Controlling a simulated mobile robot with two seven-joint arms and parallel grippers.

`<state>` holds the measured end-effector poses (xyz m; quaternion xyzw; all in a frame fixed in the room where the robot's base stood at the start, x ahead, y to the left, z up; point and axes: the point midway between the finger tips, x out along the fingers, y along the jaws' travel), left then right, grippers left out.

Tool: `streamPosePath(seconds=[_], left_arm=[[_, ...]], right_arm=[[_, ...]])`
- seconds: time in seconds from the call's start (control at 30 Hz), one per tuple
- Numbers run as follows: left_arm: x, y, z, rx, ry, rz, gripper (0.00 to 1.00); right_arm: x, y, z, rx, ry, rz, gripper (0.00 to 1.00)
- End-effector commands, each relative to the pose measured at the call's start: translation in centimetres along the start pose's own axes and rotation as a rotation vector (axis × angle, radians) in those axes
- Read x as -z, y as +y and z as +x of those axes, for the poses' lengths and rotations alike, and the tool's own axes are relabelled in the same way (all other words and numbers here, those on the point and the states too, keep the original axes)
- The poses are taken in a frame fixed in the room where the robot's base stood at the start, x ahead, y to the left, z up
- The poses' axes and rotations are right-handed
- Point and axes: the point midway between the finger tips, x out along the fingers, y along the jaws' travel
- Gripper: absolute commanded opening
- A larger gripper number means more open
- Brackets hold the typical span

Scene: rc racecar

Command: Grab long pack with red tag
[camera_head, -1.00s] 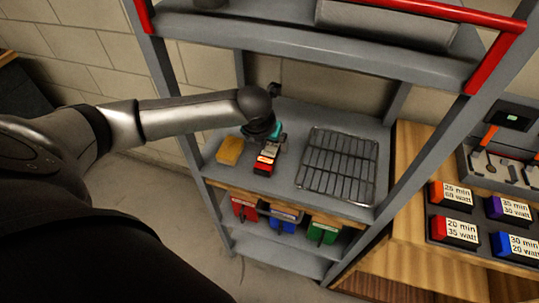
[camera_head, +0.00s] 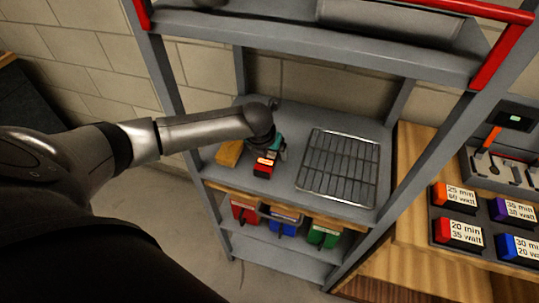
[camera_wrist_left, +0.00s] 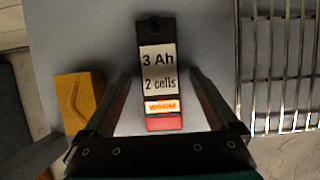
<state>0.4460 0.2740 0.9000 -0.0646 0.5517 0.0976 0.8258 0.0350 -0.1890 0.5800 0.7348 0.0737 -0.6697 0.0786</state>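The long pack with a red end (camera_head: 263,170) lies on the grey shelf. In the left wrist view the pack (camera_wrist_left: 157,70) is dark, with a white label reading "3 Ah 2 cells", a small orange-red strip and a red end. My left gripper (camera_head: 270,153) is over the pack and hides part of it in the head view. In the left wrist view its fingers (camera_wrist_left: 160,78) are open, one on each side of the pack, with gaps between. How far the fingertips are above the shelf cannot be told. My right gripper is not in view.
A yellow block (camera_head: 230,153) lies left of the pack. A wire rack (camera_head: 340,168) lies to the right. Red (camera_head: 244,209), blue (camera_head: 283,222) and green (camera_head: 323,234) items are on the level below. A rack post (camera_head: 420,130) stands between the shelf and the wooden bench (camera_head: 415,215).

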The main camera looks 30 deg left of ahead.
Motion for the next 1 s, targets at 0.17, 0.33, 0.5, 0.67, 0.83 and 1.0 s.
streamPosePath(seconds=[0.17,0.33,0.5,0.67,0.83,1.0], left_arm=[[-0.01,-0.01,-0.03,0.000,0.000,0.000,0.72],[-0.01,0.00,-0.03,0.000,0.000,0.000,0.53],[0.00,0.00,-0.03,0.000,0.000,0.000,0.34],[0.00,0.01,-0.03,0.000,0.000,0.000,0.16],[0.00,0.01,-0.03,0.000,0.000,0.000,0.00],[0.00,0.01,-0.03,0.000,0.000,0.000,0.00]], right_arm=[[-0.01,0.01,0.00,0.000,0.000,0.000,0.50],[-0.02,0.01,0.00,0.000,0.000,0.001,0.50],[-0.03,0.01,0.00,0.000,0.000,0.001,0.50],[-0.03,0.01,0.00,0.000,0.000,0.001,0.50],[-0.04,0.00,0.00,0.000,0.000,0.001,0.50],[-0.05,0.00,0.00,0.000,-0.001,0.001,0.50]])
